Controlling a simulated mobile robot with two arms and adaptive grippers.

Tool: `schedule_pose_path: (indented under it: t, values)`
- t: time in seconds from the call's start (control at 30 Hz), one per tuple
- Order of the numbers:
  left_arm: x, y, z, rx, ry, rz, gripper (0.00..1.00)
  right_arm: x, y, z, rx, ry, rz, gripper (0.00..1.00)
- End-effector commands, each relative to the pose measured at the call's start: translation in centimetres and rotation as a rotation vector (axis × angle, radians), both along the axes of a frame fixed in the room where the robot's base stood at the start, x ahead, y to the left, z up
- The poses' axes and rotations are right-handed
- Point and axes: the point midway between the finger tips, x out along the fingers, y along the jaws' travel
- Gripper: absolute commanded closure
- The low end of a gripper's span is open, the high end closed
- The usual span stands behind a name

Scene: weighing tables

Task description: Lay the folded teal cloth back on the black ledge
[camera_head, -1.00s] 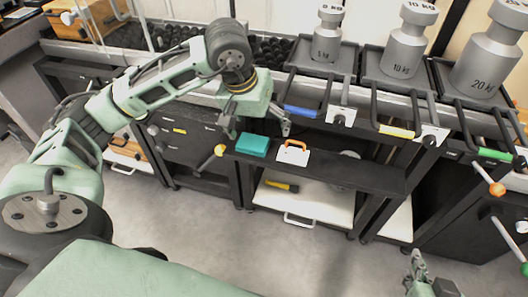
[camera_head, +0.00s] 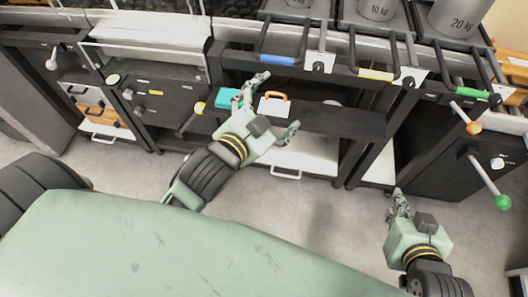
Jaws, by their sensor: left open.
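The folded teal cloth (camera_head: 226,98) lies flat on the left end of the black ledge (camera_head: 355,124) in the head view. Its right edge is partly covered by a finger of my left gripper (camera_head: 278,102). My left gripper is open and empty, its fingers spread in front of the ledge just right of the cloth. I cannot tell whether that finger touches the cloth. My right gripper (camera_head: 396,205) is low at the right, away from the cloth and ledge. Its fingers are seen edge-on.
A white item with an orange handle (camera_head: 273,105) sits on the ledge right of the cloth. The floor in front is clear.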

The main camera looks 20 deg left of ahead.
Motion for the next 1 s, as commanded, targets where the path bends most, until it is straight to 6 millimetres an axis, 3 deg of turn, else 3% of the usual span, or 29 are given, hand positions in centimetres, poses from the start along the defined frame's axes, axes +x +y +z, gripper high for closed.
schedule_pose_path:
  t: [0.03, 0.1, 0.23, 0.83, 1.0]
  values:
    - [-1.8, 0.1, -3.0, -0.12, 0.133, 0.041, 0.12, 0.0, 0.0, 0.0, 0.0, 0.0, 0.0, 1.0]
    - [-4.0, 0.0, -6.2, -0.256, 0.283, 0.089, 0.12, 0.0, 0.0, 0.0, 0.0, 0.0, 0.0, 1.0]
    - [-6.8, -0.5, -9.2, -0.39, 0.44, 0.144, 0.12, 0.0, 0.0, 0.0, 0.001, 0.0, 0.001, 1.0]
    - [-7.3, -0.6, -9.8, -0.415, 0.476, 0.154, 0.12, -0.1, 0.1, 0.0, 0.001, 0.003, 0.002, 1.0]
    - [-7.0, -0.7, -11.8, -0.4, 0.531, 0.169, 0.12, 0.3, 0.1, -2.1, -0.01, 0.062, 0.002, 1.0]
